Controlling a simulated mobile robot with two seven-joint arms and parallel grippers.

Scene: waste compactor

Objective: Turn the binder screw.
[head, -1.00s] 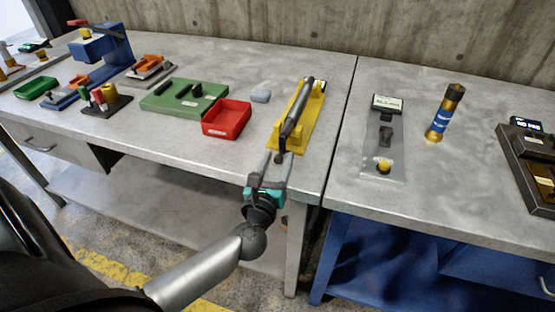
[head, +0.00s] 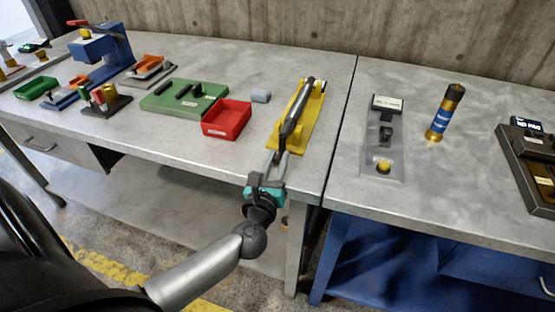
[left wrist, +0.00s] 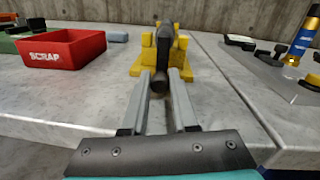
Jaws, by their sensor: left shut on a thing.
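The binder is a yellow stand (head: 310,115) at the right end of the left bench, with a long dark bar (head: 296,112) lying along it. The bar's near end reaches toward the bench's front edge. I take this bar to be the binder screw; no thread can be made out. My left gripper (head: 277,152) is shut on the near end of the dark bar. In the left wrist view the two grey fingers (left wrist: 160,80) stand either side of the bar's dark rounded end (left wrist: 159,85), with the yellow stand (left wrist: 148,55) behind. My right gripper is out of view.
A red scrap bin (head: 226,120) and a green board (head: 184,97) with black parts lie to the left. A small grey-blue block (head: 261,96) lies behind the bin. A grey plate (head: 382,160) and a gold-and-blue cylinder (head: 445,112) are on the right bench.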

